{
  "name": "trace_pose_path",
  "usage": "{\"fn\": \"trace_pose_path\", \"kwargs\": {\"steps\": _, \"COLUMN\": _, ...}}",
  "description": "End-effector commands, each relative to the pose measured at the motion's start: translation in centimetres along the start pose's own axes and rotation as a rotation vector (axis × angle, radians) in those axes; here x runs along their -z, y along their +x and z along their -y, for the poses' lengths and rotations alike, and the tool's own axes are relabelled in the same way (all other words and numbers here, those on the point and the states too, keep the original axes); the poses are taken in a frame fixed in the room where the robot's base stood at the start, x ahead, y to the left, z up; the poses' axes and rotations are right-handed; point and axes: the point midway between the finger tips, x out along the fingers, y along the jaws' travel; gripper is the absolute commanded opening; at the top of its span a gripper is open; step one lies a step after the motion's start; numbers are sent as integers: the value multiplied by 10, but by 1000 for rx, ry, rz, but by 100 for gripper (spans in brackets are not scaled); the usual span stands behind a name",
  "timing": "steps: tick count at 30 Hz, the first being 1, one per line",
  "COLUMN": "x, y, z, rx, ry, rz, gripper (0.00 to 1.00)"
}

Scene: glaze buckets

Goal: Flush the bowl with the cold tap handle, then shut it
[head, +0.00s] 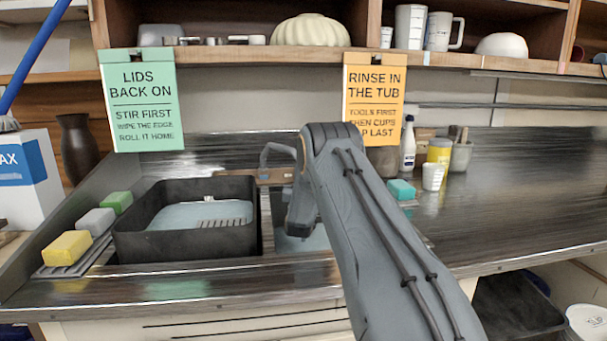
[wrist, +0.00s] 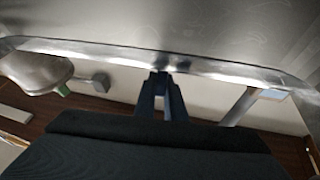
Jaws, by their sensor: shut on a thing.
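In the head view my arm crosses the middle of the sink counter and hides my gripper's tips. In the wrist view my gripper (wrist: 161,84) shows as two dark blue-grey fingers, close together and shut on a small piece at the metal edge. This appears to be the cold tap handle, which is mostly hidden by the fingers. The sink bowl (head: 299,240) is partly visible behind my arm. I cannot tell whether water is running into it.
A black tub (head: 130,240) with greyish water stands left of the bowl. Yellow (head: 67,248), grey (head: 95,221) and green (head: 118,202) sponges lie left of it. A teal sponge (head: 401,189) and white cup (head: 432,177) stand right of my arm.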

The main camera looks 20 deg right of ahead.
Motion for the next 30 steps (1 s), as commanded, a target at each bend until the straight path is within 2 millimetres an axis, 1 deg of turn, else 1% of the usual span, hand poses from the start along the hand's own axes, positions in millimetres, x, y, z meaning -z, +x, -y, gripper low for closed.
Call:
{"fn": "trace_pose_path", "kwargs": {"steps": 1, "x": 0, "y": 0, "z": -2, "rx": 23, "ry": -8, "rz": -1, "gripper": 0}}
{"fn": "trace_pose_path", "kwargs": {"steps": 6, "x": 0, "y": 1, "z": -3, "rx": 130, "ry": -32, "rz": -3, "gripper": 0}}
{"fn": "trace_pose_path", "kwargs": {"steps": 12, "x": 0, "y": 1, "z": -2, "rx": 210, "ry": -50, "rz": -2, "gripper": 0}}
{"fn": "trace_pose_path", "kwargs": {"steps": 23, "x": 1, "y": 0, "z": -2, "rx": 221, "ry": -52, "rz": -1, "gripper": 0}}
{"fn": "trace_pose_path", "kwargs": {"steps": 24, "x": 1, "y": 0, "z": -2, "rx": 221, "ry": -52, "rz": -1, "gripper": 17}}
{"fn": "trace_pose_path", "kwargs": {"steps": 26, "x": 1, "y": 0, "z": -2, "rx": 221, "ry": -52, "rz": -1, "gripper": 27}}
{"fn": "trace_pose_path", "kwargs": {"steps": 27, "x": 1, "y": 0, "z": -2, "rx": 221, "ry": -52, "rz": -1, "gripper": 29}}
{"fn": "trace_pose_path", "kwargs": {"steps": 30, "x": 0, "y": 0, "z": -1, "rx": 222, "ry": -52, "rz": -1, "gripper": 29}}
